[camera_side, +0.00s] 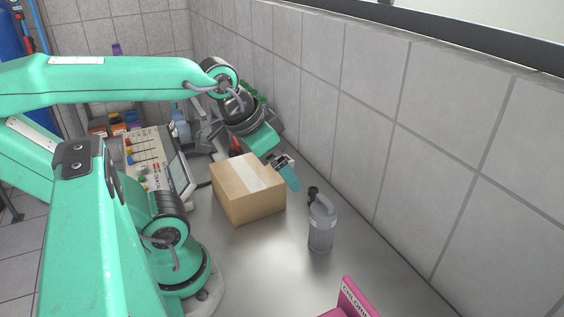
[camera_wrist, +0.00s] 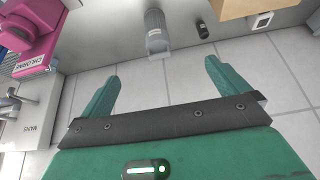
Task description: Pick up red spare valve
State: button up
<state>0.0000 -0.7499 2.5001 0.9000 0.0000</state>
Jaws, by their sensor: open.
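My gripper (camera_side: 284,169) is raised behind and above the right rear of the cardboard box in the side view. In the wrist view its two teal fingers (camera_wrist: 161,68) are spread apart with nothing between them. I cannot make out a red spare valve for certain. A small red patch (camera_side: 236,147) shows behind the box in the side view, partly hidden by my arm, and I cannot tell what it is. No red valve shows between or in front of the fingers in the wrist view.
A cardboard box (camera_side: 247,189) stands on the metal bench. A grey canister (camera_side: 321,226) stands to its right; it also shows in the wrist view (camera_wrist: 157,36). A pink chlorine container (camera_side: 350,304) is at the front. A control panel (camera_side: 150,160) is left; a tiled wall runs along the right.

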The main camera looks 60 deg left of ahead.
jog(key=shift+w+a, duration=0.1)
jog(key=w+a+r+n+g+y, duration=0.1)
jog(key=w+a+n+g, duration=0.1)
jog(key=w+a+n, duration=0.65)
jog(key=n+g+h, duration=0.1)
jog(key=n+g, duration=0.3)
jog(key=n, duration=2.2)
send_over(236, 140)
jog(key=f, duration=1.4)
jog(key=shift+d+f, duration=0.15)
jog(key=shift+d, duration=0.15)
jog(key=shift+s+a+f+n, duration=0.1)
jog(key=shift+a+f+n, duration=0.05)
jog(key=shift+a+n, duration=0.1)
jog(key=shift+d+f, duration=0.1)
jog(key=shift+f, duration=1.2)
